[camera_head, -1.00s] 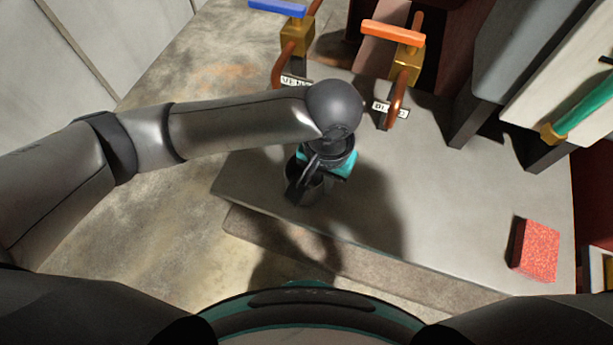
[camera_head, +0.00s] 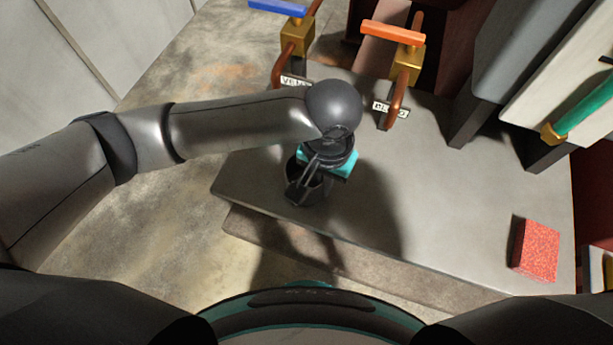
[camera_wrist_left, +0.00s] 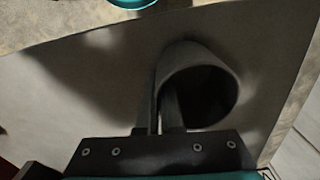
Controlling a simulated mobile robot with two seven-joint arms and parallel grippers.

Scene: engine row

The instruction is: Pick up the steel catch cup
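The steel catch cup (camera_head: 318,190) is a dark grey cup near the left front edge of the grey bench top (camera_head: 440,225). My left gripper (camera_head: 297,190) reaches down to it from above. In the left wrist view, the cup (camera_wrist_left: 222,78) has its open mouth toward the camera. The left gripper's fingers (camera_wrist_left: 162,112) are close together at the cup's left wall, one outside and one in the mouth, and look shut on it. I cannot tell whether the cup's base touches the bench. My right gripper is out of view.
A red block (camera_head: 537,250) lies at the bench's right end. Valves with a blue handle (camera_head: 278,8) and an orange handle (camera_head: 393,32) stand at the back, with white labels before them. A green bar (camera_head: 590,107) is at the right. The middle of the bench is clear.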

